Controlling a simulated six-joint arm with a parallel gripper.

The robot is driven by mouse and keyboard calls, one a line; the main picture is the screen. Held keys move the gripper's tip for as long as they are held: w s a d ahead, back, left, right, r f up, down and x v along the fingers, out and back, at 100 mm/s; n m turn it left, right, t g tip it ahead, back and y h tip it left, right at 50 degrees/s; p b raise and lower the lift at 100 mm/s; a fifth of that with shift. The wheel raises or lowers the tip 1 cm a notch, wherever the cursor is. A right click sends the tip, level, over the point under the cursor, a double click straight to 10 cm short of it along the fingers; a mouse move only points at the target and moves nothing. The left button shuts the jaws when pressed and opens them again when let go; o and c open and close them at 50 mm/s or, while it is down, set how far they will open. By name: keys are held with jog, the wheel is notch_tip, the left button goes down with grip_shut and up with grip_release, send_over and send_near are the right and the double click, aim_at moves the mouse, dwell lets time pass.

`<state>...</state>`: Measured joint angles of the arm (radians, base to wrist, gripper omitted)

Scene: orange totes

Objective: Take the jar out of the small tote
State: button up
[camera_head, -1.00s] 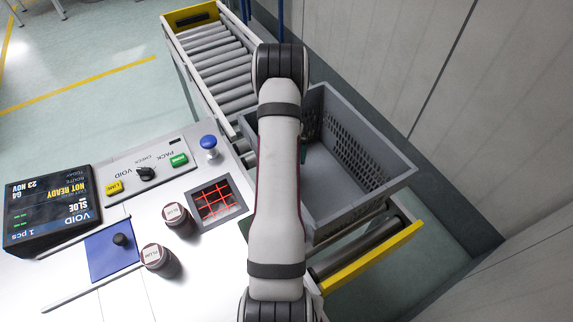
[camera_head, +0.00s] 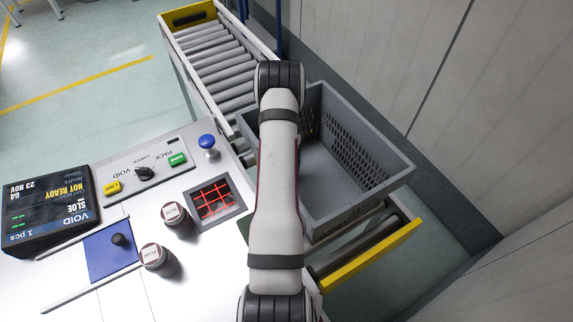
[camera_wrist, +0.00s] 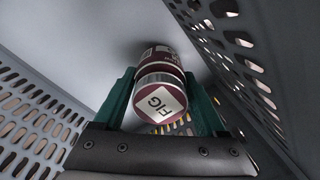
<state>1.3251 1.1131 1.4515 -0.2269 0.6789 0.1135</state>
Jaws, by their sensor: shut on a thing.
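The small tote (camera_head: 378,192) is grey with slotted walls and stands on the roller conveyor in the head view. My arm crosses in front of its left part. In the wrist view, a dark red jar (camera_wrist: 159,57) with a label reading FIG on its lid is between the green fingers of my gripper (camera_wrist: 160,88). The gripper is shut on the jar. The tote's slotted walls (camera_wrist: 40,125) surround it in the wrist view, so the jar is inside the tote. The gripper and jar are hidden by my arm in the head view.
Two dark jars with PLUM lids (camera_head: 174,214) (camera_head: 156,257) stand on the white bench. A red-lit grid (camera_head: 214,200), a blue knob (camera_head: 207,142), a control panel (camera_head: 146,172) and a display (camera_head: 48,210) are also there. The conveyor (camera_head: 215,62) runs past the bench; a wall is at right.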

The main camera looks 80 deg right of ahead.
grip_shut()
